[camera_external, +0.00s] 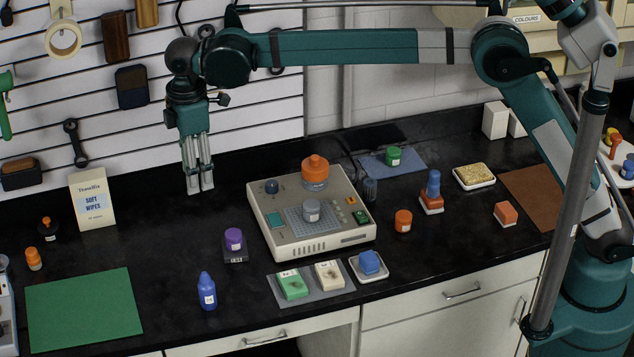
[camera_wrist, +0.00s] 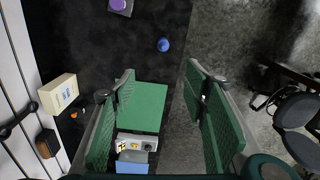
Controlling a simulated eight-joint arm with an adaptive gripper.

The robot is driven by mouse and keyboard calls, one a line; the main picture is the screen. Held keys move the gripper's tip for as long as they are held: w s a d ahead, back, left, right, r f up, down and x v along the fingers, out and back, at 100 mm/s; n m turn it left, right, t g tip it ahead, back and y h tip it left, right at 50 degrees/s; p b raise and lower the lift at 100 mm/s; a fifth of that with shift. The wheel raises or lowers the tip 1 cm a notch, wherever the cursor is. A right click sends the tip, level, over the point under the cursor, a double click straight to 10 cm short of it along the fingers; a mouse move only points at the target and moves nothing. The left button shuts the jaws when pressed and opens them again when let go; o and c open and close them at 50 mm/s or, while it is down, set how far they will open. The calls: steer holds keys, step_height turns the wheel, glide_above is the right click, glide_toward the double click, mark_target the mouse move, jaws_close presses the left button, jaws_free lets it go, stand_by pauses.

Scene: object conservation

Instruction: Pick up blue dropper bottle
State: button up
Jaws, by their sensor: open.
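The blue dropper bottle (camera_external: 207,292) stands upright near the front edge of the black counter, just right of the green mat, with a white label facing the camera. In the wrist view it is the small blue shape (camera_wrist: 163,45), seen from above and beyond the fingers. My gripper (camera_external: 201,190) hangs pointing down above the back of the counter, higher than the bottle and apart from it. In the wrist view its two green fingers (camera_wrist: 160,110) are spread with nothing between them touching either one.
A green mat (camera_external: 84,310) lies left of the bottle. A purple-capped jar (camera_external: 233,239) on a dark block stands behind it to the right. The beige machine (camera_external: 330,238) and grey mat (camera_external: 311,297) are further right. A wipes box (camera_external: 93,200) stands at the back left.

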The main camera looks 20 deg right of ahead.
mark_target(203, 273)
steer(key=f, duration=2.1)
steer(key=s+a+f, duration=0.1)
steer(key=f, duration=1)
steer(key=shift+s+a, duration=0.1)
steer(key=shift+f, duration=0.1)
steer(key=shift+f, duration=1.3)
steer(key=shift+f, duration=2.6)
steer(key=c, duration=1)
